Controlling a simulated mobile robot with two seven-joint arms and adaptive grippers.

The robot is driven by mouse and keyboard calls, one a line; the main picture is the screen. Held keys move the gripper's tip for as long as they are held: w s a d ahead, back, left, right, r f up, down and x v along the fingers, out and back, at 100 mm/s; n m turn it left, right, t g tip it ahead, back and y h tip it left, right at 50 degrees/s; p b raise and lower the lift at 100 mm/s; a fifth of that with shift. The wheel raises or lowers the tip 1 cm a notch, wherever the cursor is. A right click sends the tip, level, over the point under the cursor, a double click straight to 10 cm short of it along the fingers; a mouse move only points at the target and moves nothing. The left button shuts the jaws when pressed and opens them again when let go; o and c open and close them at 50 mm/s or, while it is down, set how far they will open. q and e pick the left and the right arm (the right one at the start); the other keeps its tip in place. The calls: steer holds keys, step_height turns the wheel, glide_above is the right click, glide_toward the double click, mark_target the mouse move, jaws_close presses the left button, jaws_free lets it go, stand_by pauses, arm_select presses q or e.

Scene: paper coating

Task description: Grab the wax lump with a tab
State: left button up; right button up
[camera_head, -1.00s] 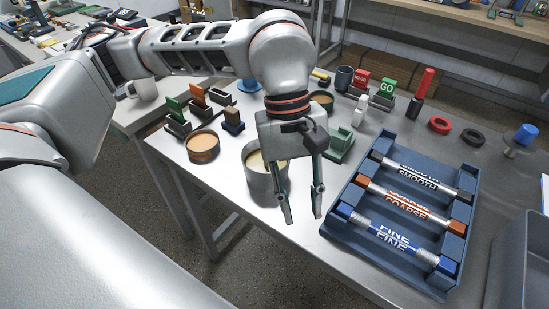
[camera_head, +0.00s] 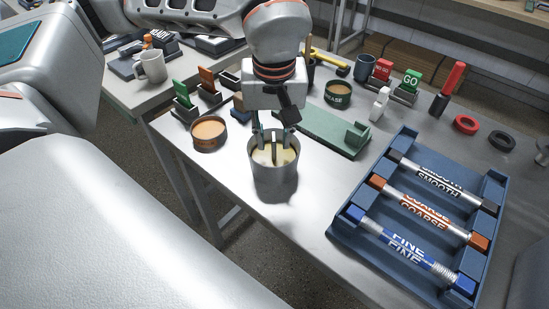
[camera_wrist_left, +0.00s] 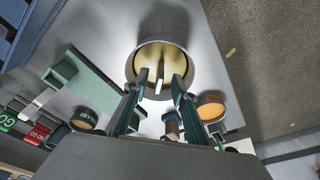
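The wax lump (camera_head: 287,157) is a pale cream mass inside a grey metal pot (camera_head: 274,183) on the near part of the table. Its upright tab shows as a thin strip (camera_wrist_left: 159,78) in the left wrist view. My left gripper (camera_head: 273,142) points down at the pot, with its fingertips at or just inside the rim. In the left wrist view its two fingers (camera_wrist_left: 154,88) stand apart, one on each side of the tab, with gaps between. The gripper is open and empty. My right gripper is not in view.
A blue tray (camera_head: 348,238) with several labelled rods lies to the right. A green fixture (camera_head: 325,132) is behind the pot, an orange-filled tin (camera_head: 208,132) to its left. A green tin (camera_head: 338,94) and GO stand (camera_head: 410,82) are farther back.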

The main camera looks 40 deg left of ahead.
arm_select(q)
steer(key=f, duration=0.3)
steer(key=shift+w+a, duration=0.15)
steer(key=shift+w, duration=0.15)
steer(key=shift+r, duration=0.1)
jaws_close()
